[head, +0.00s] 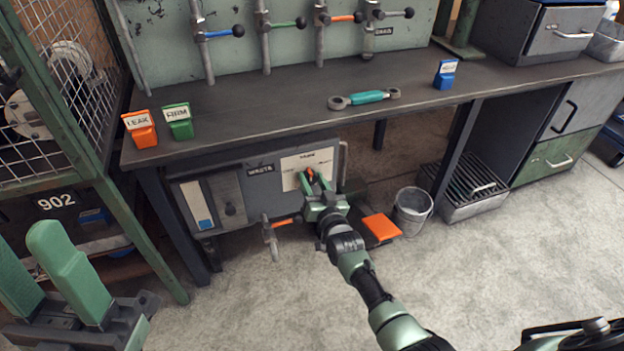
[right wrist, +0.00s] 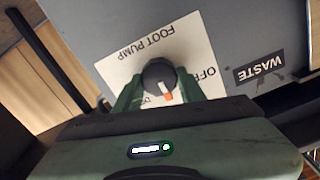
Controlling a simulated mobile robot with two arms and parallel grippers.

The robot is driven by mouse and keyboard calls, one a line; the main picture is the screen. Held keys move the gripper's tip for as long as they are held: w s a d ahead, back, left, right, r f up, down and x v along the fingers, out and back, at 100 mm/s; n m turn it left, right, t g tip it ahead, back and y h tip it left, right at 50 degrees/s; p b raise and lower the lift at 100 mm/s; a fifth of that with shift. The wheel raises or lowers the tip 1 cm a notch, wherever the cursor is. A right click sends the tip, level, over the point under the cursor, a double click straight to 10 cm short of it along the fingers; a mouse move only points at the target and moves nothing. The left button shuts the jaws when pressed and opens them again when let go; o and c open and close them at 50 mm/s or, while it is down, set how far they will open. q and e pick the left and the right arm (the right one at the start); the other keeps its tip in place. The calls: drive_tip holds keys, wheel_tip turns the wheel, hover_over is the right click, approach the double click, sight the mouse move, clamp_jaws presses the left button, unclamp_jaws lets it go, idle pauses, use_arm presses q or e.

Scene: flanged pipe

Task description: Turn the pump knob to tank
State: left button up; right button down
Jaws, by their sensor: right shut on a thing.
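The pump knob (right wrist: 158,74) is round and dark, with an orange pointer mark. It sits on a white label plate (head: 292,165) on the front of the grey unit under the bench. In the right wrist view the pointer points down, toward a mostly covered label; "FOOT PUMP" reads upside down above and "OFF" is at right. The word at the plate's top is small in the head view. My right gripper (head: 311,180) is shut on the knob, one finger on each side. My left gripper (head: 48,278) is at the lower left, fingers apart and empty, away from the unit.
An orange-handled valve (head: 272,228) hangs left of my right gripper. A foot pedal with an orange plate (head: 381,227) and a bucket (head: 411,210) stand at right. The bench (head: 262,105) overhangs the unit. A mesh cage (head: 65,85) is at left.

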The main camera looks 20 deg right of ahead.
idle(0.3)
drive_tip(key=c, duration=0.8)
unclamp_jaws()
drive_tip(key=shift+c, duration=0.2)
